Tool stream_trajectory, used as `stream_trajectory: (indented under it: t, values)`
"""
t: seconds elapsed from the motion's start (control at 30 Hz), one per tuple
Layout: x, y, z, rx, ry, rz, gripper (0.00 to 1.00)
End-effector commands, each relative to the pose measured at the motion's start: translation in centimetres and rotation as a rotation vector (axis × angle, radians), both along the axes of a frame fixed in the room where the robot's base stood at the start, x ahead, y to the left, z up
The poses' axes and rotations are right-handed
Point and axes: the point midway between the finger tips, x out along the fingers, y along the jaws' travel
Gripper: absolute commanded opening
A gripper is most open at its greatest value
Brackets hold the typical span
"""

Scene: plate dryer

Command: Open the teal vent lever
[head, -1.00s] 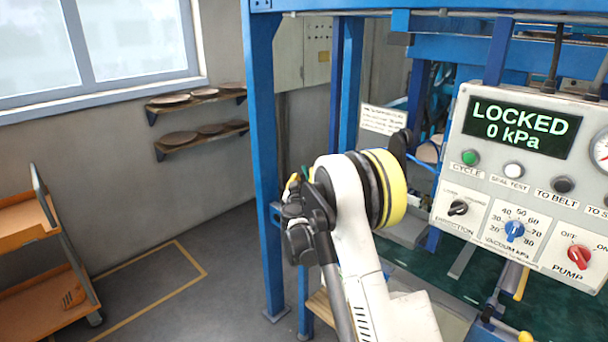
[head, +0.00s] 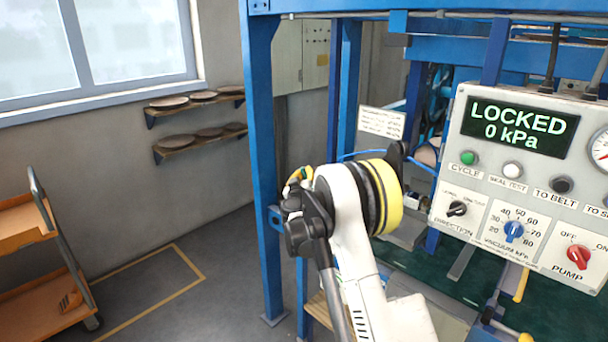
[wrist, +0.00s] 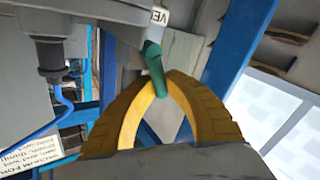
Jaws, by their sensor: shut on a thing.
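The teal vent lever (wrist: 154,68) shows in the wrist view, with its end between the tips of my gripper's yellow fingers (wrist: 160,86). The fingers are shut on the lever, one on each side of it. The lever hangs from a fitting under a small label, only partly readable. In the head view my arm and its yellow-banded wrist hide the lever. Only a bit of yellow from my gripper (head: 299,175) shows there, beside the blue post.
A control panel (head: 518,130) reading LOCKED and 0 kPa stands at the right. A blue post (head: 264,150) rises close to my gripper. A blue hose (wrist: 40,128) and a notice card are near the lever. An orange cart (head: 30,220) stands left, with open floor between.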

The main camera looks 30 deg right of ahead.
Motion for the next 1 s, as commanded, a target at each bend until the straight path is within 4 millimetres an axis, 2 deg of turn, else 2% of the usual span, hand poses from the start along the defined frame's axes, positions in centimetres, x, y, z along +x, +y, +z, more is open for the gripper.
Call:
stream_trajectory:
  t: [0.27,0.7,1.0]
  values:
    - [-0.3,-0.1,-0.1,0.023,-0.066,0.001,0.0]
    - [-1.5,-0.5,0.2,0.12,-0.338,0.002,0.0]
    - [-2.1,-0.7,0.5,0.169,-0.465,0.001,0.0]
